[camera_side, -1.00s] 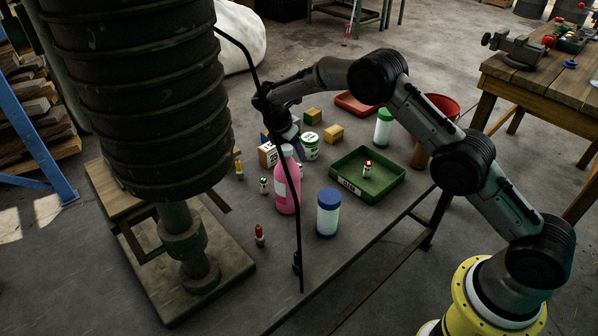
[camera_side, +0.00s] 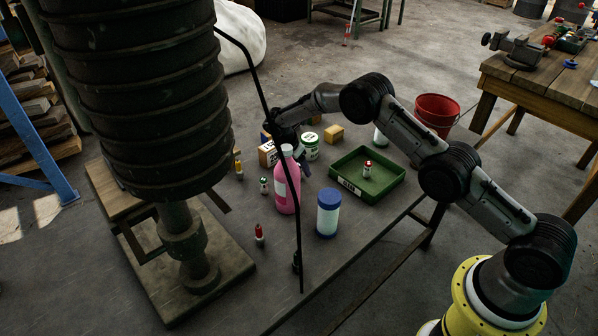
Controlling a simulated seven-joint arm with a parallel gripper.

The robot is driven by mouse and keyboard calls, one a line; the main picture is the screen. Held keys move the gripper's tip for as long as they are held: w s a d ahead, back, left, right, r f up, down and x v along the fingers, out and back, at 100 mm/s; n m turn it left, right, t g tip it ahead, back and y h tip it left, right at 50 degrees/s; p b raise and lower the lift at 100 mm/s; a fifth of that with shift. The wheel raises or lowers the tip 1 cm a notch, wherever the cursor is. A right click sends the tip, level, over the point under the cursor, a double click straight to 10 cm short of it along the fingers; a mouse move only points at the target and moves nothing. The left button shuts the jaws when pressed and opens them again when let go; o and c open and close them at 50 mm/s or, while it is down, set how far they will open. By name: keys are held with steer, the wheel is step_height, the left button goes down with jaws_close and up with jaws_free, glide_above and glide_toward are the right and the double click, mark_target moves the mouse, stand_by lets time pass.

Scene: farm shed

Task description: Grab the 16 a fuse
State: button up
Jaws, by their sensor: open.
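Several small fuse-like cylinders are in view, and their ratings are too small to read, so I cannot tell which is the 16 A fuse. One with a red top (camera_side: 259,235) stands at the table's front left. A yellow one (camera_side: 239,169) and a white one with a green top (camera_side: 264,186) stand left of the pink bottle (camera_side: 287,190). Another with a red top (camera_side: 367,169) is inside the green tray (camera_side: 385,188). My gripper (camera_side: 302,161) is open, low over the table, just behind the pink bottle, which partly hides it. Nothing shows between its fingers.
A white jar with a blue lid (camera_side: 328,215) stands in front of the tray. A white-and-green tin (camera_side: 311,146), a numbered box (camera_side: 267,154) and a yellow block (camera_side: 333,134) crowd around my gripper. A thin black rod (camera_side: 295,205) crosses the view.

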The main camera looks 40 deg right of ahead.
steer(key=shift+c, duration=0.4)
jaws_close()
steer(key=shift+r, duration=0.1)
